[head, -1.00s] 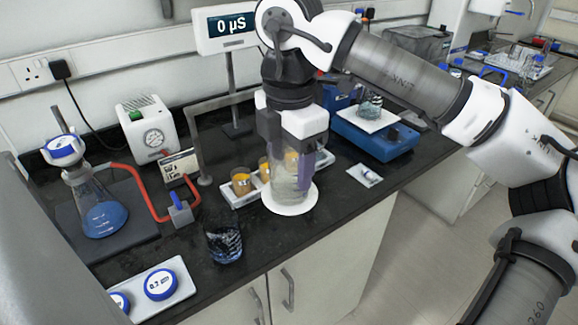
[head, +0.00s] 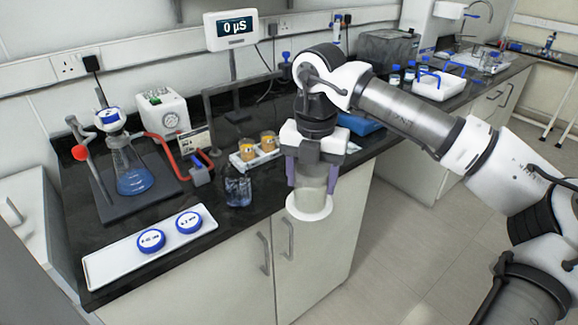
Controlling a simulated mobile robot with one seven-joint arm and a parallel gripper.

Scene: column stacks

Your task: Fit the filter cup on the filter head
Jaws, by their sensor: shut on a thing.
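My gripper (head: 312,172) is shut on the filter cup (head: 312,187), a clear, upright cup with a wide white ring at its bottom. The purple fingers hold it from both sides. The cup appears in front of the counter's edge, against the cabinet doors, with nothing touching its bottom. The flask holds blue liquid. The cup is well to the right of the filter head, apart from it.
A white tray (head: 105,268) with two blue-ringed discs (head: 151,241) lies front left. A dark-patterned glass (head: 238,190) stands between flask and cup. Behind it are two orange-filled cups (head: 268,141). A red hose (head: 160,140) and a stand (head: 90,165) with a red knob flank the flask.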

